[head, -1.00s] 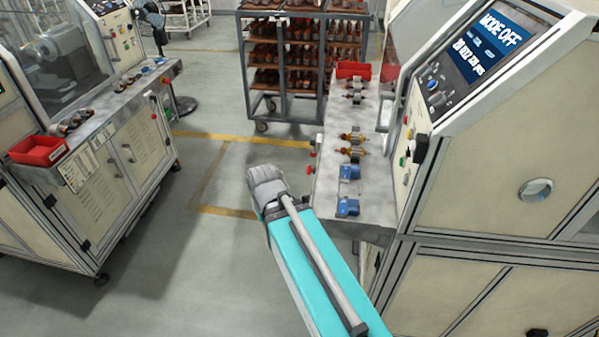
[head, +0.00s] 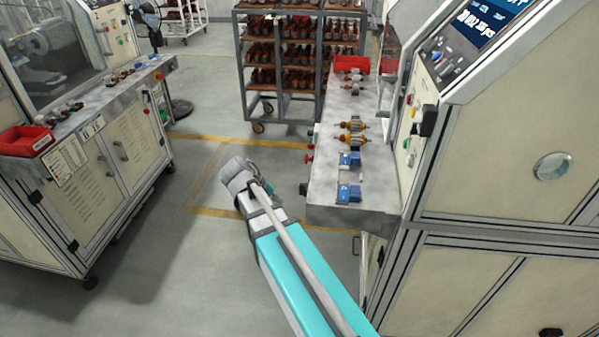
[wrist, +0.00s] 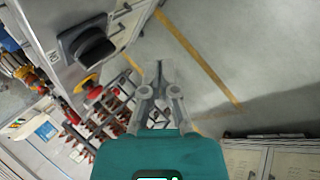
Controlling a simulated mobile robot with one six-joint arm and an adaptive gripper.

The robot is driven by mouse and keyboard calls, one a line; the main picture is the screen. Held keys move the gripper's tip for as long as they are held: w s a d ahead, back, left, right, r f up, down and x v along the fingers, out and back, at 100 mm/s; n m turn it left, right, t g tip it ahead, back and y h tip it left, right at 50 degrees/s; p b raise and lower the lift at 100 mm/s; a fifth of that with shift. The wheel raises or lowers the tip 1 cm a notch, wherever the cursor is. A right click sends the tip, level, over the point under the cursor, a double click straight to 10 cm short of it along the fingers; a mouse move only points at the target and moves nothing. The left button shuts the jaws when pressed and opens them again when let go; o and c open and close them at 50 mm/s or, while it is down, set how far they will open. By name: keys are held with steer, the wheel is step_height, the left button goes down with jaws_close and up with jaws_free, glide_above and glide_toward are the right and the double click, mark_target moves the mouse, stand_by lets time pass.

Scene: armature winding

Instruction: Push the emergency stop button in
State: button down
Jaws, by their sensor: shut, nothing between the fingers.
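A red emergency stop button (head: 309,158) sticks out from the left side of the right machine's bench. In the wrist view a red mushroom button with a yellow base (wrist: 88,86) shows left of my gripper, beyond a large black knob (wrist: 90,48). My gripper (wrist: 159,66) is shut and empty, pointing over open floor, apart from the button and the knob. In the head view only my arm's wrist end shows, left of the bench and clear of it; the fingers cannot be made out there.
The black knob (head: 304,188) sits nearer than the button on the bench side. The bench (head: 325,195) holds armatures, blue fixtures and a red bin (head: 352,64). A rack (head: 262,106) stands behind. Another machine (head: 125,150) is at left. Floor between the machines is clear.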

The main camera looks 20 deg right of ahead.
mark_target(309, 159)
steer(key=w+d+n+t+h+b, duration=0.1)
steer(key=w+t+h+b, duration=0.1)
steer(key=w+h+b, duration=0.8)
steer(key=w+b, duration=0.4)
steer(key=w, duration=0.1)
steer(key=shift+w+d+f+n+t+h, duration=0.2)
steer(key=shift+w+n+t+h, duration=0.1)
steer(key=shift+w, duration=0.1)
steer(key=d, duration=1.3)
steer(key=shift+s, duration=0.15)
